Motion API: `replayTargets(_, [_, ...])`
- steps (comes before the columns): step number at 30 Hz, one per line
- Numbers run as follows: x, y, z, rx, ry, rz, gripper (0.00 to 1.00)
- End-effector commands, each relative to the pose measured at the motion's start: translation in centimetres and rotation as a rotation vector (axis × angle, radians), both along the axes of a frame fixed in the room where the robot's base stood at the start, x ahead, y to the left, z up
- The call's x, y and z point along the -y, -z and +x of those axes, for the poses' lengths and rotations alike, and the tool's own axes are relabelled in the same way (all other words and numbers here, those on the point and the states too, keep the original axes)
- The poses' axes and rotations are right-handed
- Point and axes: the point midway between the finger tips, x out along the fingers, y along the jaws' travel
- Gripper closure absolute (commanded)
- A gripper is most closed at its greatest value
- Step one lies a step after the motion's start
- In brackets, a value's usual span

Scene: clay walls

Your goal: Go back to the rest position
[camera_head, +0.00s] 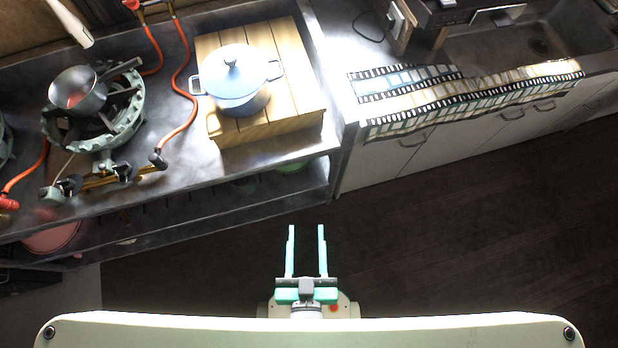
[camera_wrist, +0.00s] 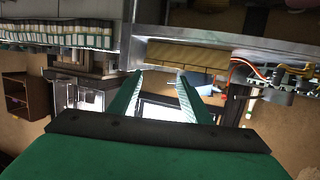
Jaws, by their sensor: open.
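My gripper (camera_head: 306,250) is open and empty in the head view, with its two green fingers parallel and pointing at the counter. It is over the dark floor, apart from the counter's front edge. In the wrist view, my gripper (camera_wrist: 160,88) shows its two fingers spread apart with nothing between them. That view looks upside down, with the counter along the top. Most of my arm is hidden in the head view.
A blue lidded pot (camera_head: 236,82) stands on a wooden board (camera_head: 283,62). Left of it, a small saucepan (camera_head: 79,91) sits on a gas burner with orange hoses. A film-strip cloth (camera_head: 470,92) hangs over the right counter's edge. The dark floor (camera_head: 460,240) is clear.

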Motion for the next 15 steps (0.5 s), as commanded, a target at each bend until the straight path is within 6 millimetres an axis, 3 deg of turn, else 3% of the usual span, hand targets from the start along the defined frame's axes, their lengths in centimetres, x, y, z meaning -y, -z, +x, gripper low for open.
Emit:
replayTargets(1, [0.1, -0.1, -1.1, -0.003, 0.006, -0.001, 0.56])
replayTargets(5, [0.7, -0.6, -2.5, 0.005, 0.012, -0.004, 0.56])
replayTargets(15, [0.7, -0.8, -2.8, 0.009, 0.013, -0.004, 0.56])
